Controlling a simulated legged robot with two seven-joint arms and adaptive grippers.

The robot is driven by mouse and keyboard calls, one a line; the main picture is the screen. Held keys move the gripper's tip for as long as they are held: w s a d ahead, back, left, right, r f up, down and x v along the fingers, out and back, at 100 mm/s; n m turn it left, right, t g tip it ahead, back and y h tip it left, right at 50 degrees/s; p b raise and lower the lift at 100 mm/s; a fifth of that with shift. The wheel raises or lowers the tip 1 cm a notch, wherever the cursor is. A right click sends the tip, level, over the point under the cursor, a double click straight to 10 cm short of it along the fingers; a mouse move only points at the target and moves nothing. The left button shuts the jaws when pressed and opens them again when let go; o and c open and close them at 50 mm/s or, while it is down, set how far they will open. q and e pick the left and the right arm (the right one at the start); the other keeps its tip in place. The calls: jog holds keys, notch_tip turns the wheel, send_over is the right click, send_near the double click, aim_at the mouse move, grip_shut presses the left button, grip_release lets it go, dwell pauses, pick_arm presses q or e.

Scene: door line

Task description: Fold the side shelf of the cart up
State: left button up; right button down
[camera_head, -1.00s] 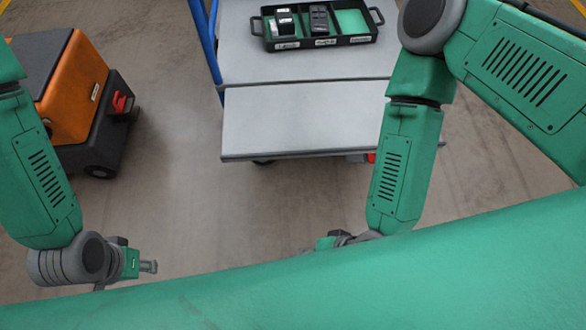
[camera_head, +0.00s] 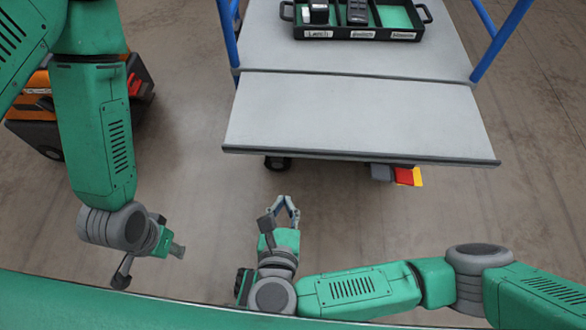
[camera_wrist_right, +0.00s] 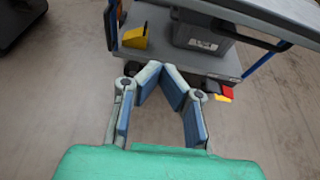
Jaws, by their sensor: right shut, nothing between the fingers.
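The cart's side shelf (camera_head: 355,115) is a grey panel on the near side of the cart, level with or close to the cart top (camera_head: 350,50). Its front edge faces me. My right gripper (camera_head: 287,203) is in front of and below that edge, apart from it, with its fingertips pointing at the cart; it is shut and empty. In the right wrist view its fingertips (camera_wrist_right: 162,68) come together, and the shelf's underside edge (camera_wrist_right: 262,15) passes at the top right. My left gripper (camera_head: 178,250) is at the lower left, clear of the cart; its fingers show too small to judge.
A black tray with green compartments (camera_head: 355,22) stands on the cart top between blue posts (camera_head: 500,40). Red and yellow pieces (camera_head: 408,176) show below the shelf. In the wrist view, a lower deck holds a yellow bin (camera_wrist_right: 135,37) and a grey box (camera_wrist_right: 203,38). An orange-black machine (camera_head: 40,120) stands left.

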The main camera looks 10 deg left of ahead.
jog(key=d+b+x, duration=0.1)
jog(key=b+x, duration=0.2)
jog(key=x, duration=0.7)
jog(key=r, duration=0.4)
jog(key=shift+a, duration=0.4)
jog(key=shift+p, duration=0.35)
